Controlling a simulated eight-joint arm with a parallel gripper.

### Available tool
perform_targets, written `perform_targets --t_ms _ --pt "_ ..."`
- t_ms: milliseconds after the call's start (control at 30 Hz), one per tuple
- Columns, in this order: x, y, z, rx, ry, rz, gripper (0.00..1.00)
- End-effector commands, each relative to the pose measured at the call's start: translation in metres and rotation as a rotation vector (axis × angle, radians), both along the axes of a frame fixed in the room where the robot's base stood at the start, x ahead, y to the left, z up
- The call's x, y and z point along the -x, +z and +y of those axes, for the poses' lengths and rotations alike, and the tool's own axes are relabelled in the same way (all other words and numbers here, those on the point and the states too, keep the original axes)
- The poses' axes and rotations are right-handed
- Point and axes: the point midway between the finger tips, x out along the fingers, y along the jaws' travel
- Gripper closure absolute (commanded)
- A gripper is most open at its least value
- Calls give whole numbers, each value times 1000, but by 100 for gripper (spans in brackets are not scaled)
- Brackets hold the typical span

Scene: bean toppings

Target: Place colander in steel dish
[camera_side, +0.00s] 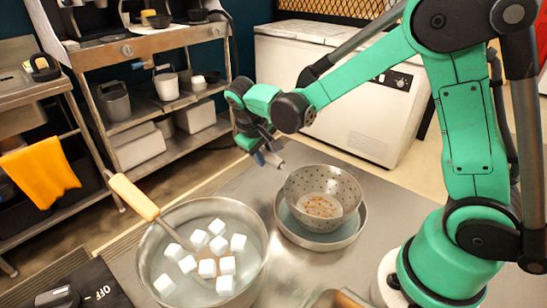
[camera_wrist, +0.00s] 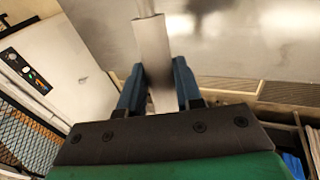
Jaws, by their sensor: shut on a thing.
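The colander (camera_side: 346,190) is a grey, perforated bowl with some beans in its bottom. It is over the steel dish (camera_side: 317,244), a shallow round dish on the metal counter, with its lower part within the dish's outline. I cannot tell whether its base touches the dish. My gripper (camera_side: 268,156) is at the colander's left, back side, shut on its flat metal handle. In the wrist view, the handle (camera_wrist: 151,45) lies between the two blue fingers of my gripper (camera_wrist: 154,85). The colander's bowl is not visible in the wrist view.
A large steel pot (camera_side: 150,262) with several white cubes (camera_side: 208,268) stands left of the dish. A wooden-handled tool (camera_side: 134,196) leans out of it. A black knob panel (camera_side: 85,290) is at the lower left. Bare counter (camera_side: 238,196) lies behind the pot.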

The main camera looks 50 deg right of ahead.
Motion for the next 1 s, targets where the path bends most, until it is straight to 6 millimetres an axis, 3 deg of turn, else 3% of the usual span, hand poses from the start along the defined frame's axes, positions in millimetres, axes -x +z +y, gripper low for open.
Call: perform_targets --t_ms 300,333,433,767,1000 --pt "0 -2 0 0 0 0 100" --pt "0 -2 0 0 0 0 65" --pt "0 -2 0 0 0 0 39" --pt "0 0 0 0 0 0 39" --pt "3 30 13 0 3 0 39"
